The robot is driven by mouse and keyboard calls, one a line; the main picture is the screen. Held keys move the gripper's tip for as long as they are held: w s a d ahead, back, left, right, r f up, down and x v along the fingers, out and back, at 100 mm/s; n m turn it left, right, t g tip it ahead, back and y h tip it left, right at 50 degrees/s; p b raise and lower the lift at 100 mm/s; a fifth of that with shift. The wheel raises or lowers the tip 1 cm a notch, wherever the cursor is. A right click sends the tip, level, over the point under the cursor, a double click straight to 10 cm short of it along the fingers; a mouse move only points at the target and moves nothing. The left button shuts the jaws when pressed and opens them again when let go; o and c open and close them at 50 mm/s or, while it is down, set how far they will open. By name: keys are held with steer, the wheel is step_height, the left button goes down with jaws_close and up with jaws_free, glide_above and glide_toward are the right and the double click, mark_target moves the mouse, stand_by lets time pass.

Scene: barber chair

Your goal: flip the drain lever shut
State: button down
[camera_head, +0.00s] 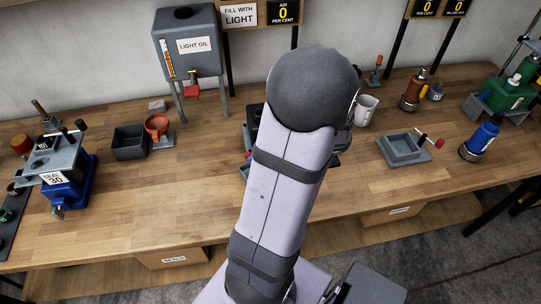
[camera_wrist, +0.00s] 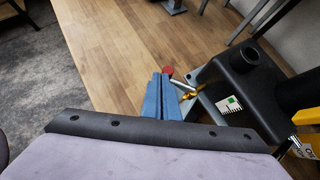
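A lever with a red knob (camera_wrist: 168,71) and a silver shaft (camera_wrist: 182,84) shows in the wrist view. In the head view my arm hides my gripper, the lever and most of this unit; only some grey and red edges (camera_head: 247,155) show left of the arm.
A light oil tank (camera_head: 190,45) with a red lever (camera_head: 192,93) stands at the back. A black bin (camera_head: 130,142) and an orange funnel (camera_head: 157,125) are left of my arm. A grey tray (camera_head: 404,147) and a white mug (camera_head: 366,110) are right. The front of the wooden bench is clear.

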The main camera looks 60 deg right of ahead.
steer(key=shift+w+a, duration=0.15)
steer(key=shift+w, duration=0.85)
steer(key=shift+w+a, duration=0.15)
steer(key=shift+w, duration=0.85)
steer(key=shift+s+d, duration=0.1)
steer(key=shift+d, duration=0.05)
steer(key=shift+s+d, duration=0.35)
steer(key=shift+d, duration=0.15)
steer(key=shift+r, duration=0.1)
steer(key=shift+s, duration=0.1)
steer(key=s+a+r, duration=0.5)
steer(key=s+r, duration=0.1)
steer(key=s, duration=0.4)
steer(key=shift+s+a+r, duration=0.15)
steer(key=shift+r, duration=0.15)
